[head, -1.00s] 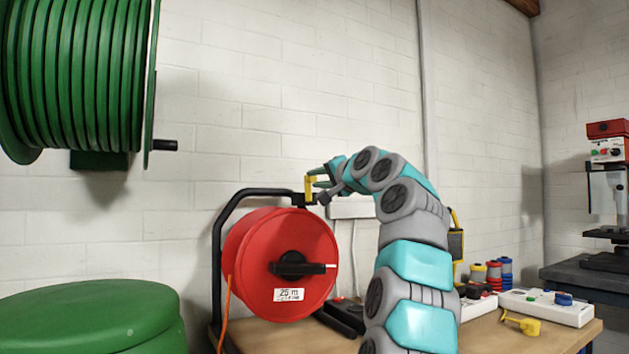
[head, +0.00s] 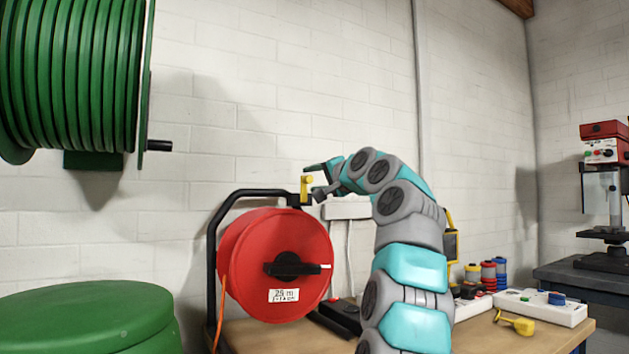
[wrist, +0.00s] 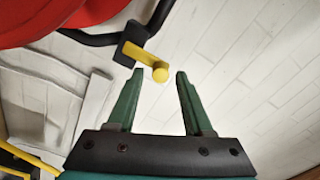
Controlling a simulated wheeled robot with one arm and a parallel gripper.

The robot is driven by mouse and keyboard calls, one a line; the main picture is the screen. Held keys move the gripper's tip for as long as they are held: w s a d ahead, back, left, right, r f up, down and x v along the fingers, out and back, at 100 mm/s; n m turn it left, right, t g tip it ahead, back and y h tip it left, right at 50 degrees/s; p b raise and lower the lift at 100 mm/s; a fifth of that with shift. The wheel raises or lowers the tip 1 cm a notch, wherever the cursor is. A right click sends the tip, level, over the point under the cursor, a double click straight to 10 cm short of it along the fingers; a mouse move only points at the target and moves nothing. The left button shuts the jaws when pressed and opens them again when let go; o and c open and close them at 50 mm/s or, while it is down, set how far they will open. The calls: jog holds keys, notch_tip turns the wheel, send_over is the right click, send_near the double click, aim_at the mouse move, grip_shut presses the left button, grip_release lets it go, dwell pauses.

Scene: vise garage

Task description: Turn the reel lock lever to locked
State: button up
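The red cable reel (head: 262,262) stands on the workbench in a black tubular frame (head: 214,240). The yellow lock lever (head: 304,188) sits on a black block at the frame's upper right corner and stands upright in the head view. In the wrist view the lever (wrist: 143,56) ends in a round yellow knob (wrist: 160,74). My gripper (wrist: 154,86) is open, with its two green fingers apart. The knob lies just ahead of the gap between the fingertips, nearer the left one, and appears clear of both. In the head view my gripper (head: 316,175) is beside the lever, on its right.
A green drum (head: 85,315) stands left of the bench, and a large green hose reel (head: 75,80) hangs on the wall. A white box (head: 345,209) is on the wall behind my arm. Power strips (head: 540,305) and a yellow object (head: 515,322) lie on the bench at right.

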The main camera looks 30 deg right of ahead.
jog(key=shift+o, duration=0.2)
jog(key=shift+s, duration=0.1)
jog(key=s+b, duration=0.2)
jog(key=s, duration=0.5)
jog(key=shift+s+b, duration=0.3)
jog(key=shift+b, duration=0.1)
jog(key=shift+d, duration=0.1)
dwell(0.3)
